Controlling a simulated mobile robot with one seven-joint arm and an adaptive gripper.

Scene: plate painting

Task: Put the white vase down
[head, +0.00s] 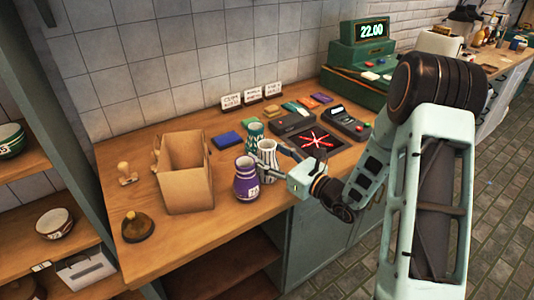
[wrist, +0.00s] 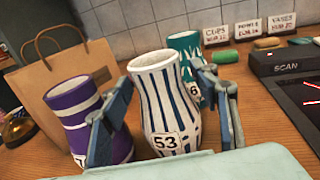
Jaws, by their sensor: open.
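The white vase (wrist: 162,95) has dark blue stripes and a tag reading 53. It stands upright on the wooden counter (head: 222,225) and also shows in the head view (head: 267,155). My gripper (wrist: 168,115) is open, with one finger on each side of the vase. Whether the fingers touch it I cannot tell. In the head view my gripper (head: 272,172) reaches in from the right, low at the vase. The lower part of the vase is partly hidden by my gripper.
A purple vase (head: 246,182) stands close on the left, and a teal vase (head: 255,134) close behind. A paper bag (head: 187,178) stands further left. A scanner with a red-lit plate (head: 316,142) lies to the right.

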